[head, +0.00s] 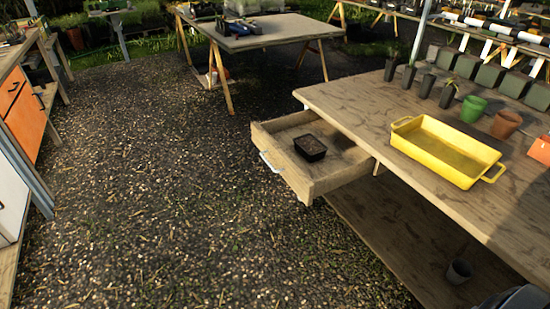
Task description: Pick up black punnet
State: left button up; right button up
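The black punnet (310,148) is a small dark square container with brown, soil-like contents. It sits upright inside the open wooden drawer (318,184), towards the drawer's right side. The drawer sticks out from the left side of the wooden table (415,182) and has a pale handle on its front. Neither of my grippers shows in the head view. A dark rounded shape at the bottom right corner is too cut off to identify.
On the tabletop stand a yellow tray (422,161), a green pot (473,108), a terracotta pot (505,124) and several black pots with seedlings. A lower shelf holds a grey pot (459,271). The gravel floor (170,200) left of the drawer is clear. Another table (270,30) stands behind.

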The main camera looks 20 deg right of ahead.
aim_at(309, 147)
jog(key=z, duration=0.25)
jog(key=i+l+z, duration=0.1)
jog(key=i+z, duration=0.15)
jog(key=z, duration=0.2)
jog(key=i+z, duration=0.2)
jog(key=z, duration=0.25)
jog(key=i+j+z, duration=0.1)
jog(key=i+z, duration=0.15)
jog(key=z, duration=0.2)
